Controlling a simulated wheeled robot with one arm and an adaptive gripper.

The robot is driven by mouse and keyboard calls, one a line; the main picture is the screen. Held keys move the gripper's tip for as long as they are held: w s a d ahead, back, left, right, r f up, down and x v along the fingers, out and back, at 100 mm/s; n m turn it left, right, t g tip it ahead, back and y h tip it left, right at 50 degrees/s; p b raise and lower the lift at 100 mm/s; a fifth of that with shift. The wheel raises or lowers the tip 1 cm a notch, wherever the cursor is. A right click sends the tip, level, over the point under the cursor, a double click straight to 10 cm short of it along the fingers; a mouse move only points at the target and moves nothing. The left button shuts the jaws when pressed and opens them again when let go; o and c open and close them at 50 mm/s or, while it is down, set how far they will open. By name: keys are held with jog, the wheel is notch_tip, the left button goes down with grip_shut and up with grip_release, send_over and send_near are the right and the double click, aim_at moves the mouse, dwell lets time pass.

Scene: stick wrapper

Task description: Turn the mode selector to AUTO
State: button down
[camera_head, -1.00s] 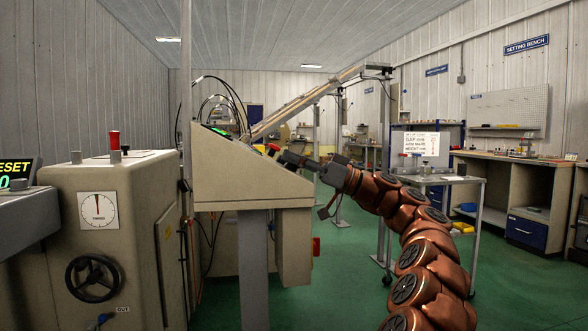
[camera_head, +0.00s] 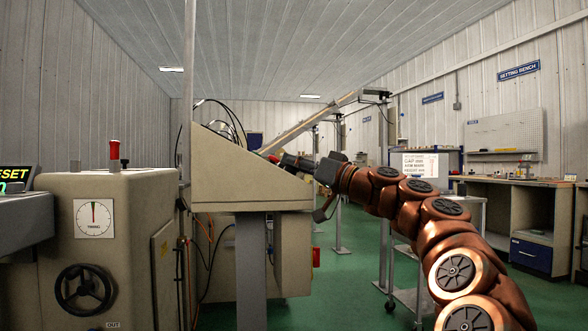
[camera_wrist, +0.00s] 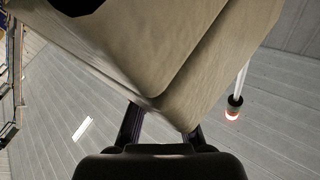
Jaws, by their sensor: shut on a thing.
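The beige control console (camera_head: 235,188) stands in the middle of the head view. Its sloped top is seen almost edge-on, so the mode selector and its markings are hidden. My gripper (camera_head: 285,161) is at the upper right of this slope, close beside a red button (camera_head: 272,158). In the wrist view, my gripper's two dark fingers (camera_wrist: 163,125) stand apart, with the beige console casing (camera_wrist: 175,70) filling the space ahead and hiding their tips. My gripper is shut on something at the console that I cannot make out.
A beige machine (camera_head: 125,215) with a dial (camera_head: 94,218) and black handwheel (camera_head: 84,289) stands at the left. Cables arch behind the console. A trolley with a notice (camera_head: 414,165) stands behind my arm. Green floor is clear toward the right-hand benches.

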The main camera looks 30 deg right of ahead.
jog(key=shift+w+a+f+m+h, duration=0.15)
jog(key=shift+m+h, duration=0.25)
jog(key=shift+h, duration=0.2)
jog(key=c, duration=1.3)
grip_release()
jog(key=shift+o, duration=0.4)
jog(key=shift+f, duration=0.1)
jog(key=shift+s+d, duration=0.35)
jog(key=shift+s, duration=0.35)
jog(key=v, duration=1)
jog(key=shift+s+f, duration=0.2)
jog(key=shift+s, duration=0.05)
